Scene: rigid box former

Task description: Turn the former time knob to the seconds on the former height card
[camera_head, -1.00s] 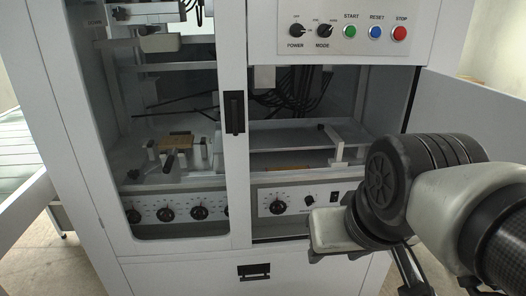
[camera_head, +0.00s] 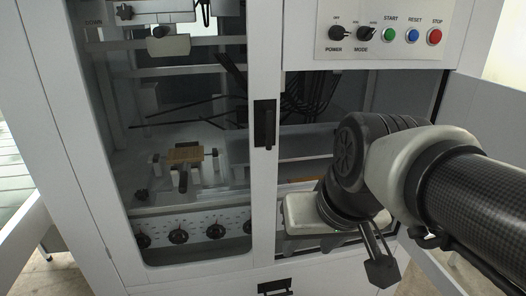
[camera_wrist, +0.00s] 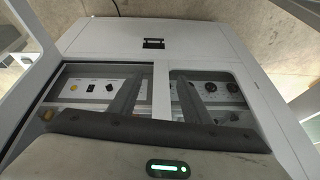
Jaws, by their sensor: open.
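Several black dial knobs (camera_head: 179,236) sit in a row on the white panel low behind the left opening of the former. Dials also show at the right in the wrist view (camera_wrist: 210,87). Their labels are too small to read, so I cannot tell which is the former time knob. I cannot make out a former height card. My gripper (camera_wrist: 158,82) is open and empty, its two dark fingers apart before the cabinet front. In the head view my gripper (camera_head: 380,262) is at the lower right opening, and my wrist hides the control panel there.
A white upright with a black handle (camera_head: 264,124) divides the two openings. A white door (camera_head: 490,125) stands open at the right. The upper panel carries POWER and MODE knobs and the START (camera_head: 391,33), RESET and STOP buttons. A brown block (camera_head: 185,154) sits on the fixture inside.

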